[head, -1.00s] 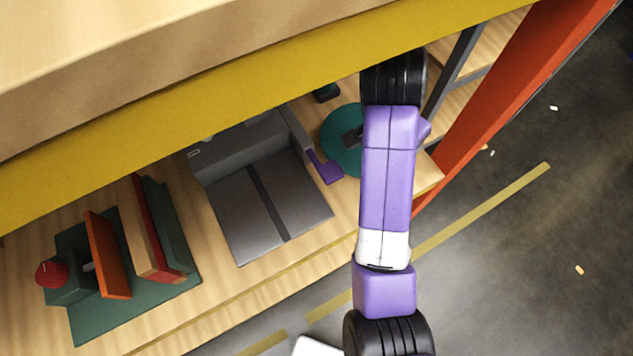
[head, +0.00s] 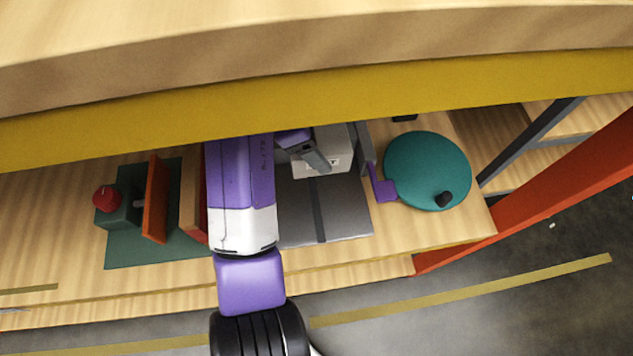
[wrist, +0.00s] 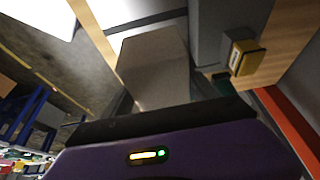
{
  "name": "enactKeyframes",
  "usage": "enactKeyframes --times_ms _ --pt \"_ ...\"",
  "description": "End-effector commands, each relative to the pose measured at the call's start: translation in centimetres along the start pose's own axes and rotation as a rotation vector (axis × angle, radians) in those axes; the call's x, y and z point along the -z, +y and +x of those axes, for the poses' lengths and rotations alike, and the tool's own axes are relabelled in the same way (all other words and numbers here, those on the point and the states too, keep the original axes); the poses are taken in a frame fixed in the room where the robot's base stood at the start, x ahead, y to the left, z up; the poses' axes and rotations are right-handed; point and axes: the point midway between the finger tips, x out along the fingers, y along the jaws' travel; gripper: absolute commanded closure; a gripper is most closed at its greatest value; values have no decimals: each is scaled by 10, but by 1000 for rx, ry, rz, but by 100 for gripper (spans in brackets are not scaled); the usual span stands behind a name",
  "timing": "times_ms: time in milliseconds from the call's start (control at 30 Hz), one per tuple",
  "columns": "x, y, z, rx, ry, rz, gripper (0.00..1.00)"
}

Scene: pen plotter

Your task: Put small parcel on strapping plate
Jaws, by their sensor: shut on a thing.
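The small parcel (head: 333,159) is a pale grey box, and my gripper (head: 312,160) is shut on it. The parcel appears over the back part of the strapping plate (head: 345,215), a flat grey metal plate with a dark slot across it. I cannot tell whether the parcel touches the plate or hangs above it. In the wrist view the parcel (wrist: 155,62) shows as a grey-tan block between the fingers, whose tips are partly hidden. My arm covers the plate's left side and most of the machine behind it.
A purple lever (head: 384,188) stands right of the plate, beside a teal disc (head: 425,165) with a black knob. At the left is a green fixture (head: 125,248) with an orange plate (head: 156,200) and a red knob (head: 106,198). A yellow beam (head: 400,98) overhangs the bench.

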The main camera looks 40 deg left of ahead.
Motion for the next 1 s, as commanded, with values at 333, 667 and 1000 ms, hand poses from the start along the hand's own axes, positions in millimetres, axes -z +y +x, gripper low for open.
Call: enactKeyframes --times_ms 333,667,1000 --pt "-31 0 76 -2 0 -3 97" --pt "-45 0 107 1 -1 -2 97" --pt "-58 0 141 2 -1 -1 97"
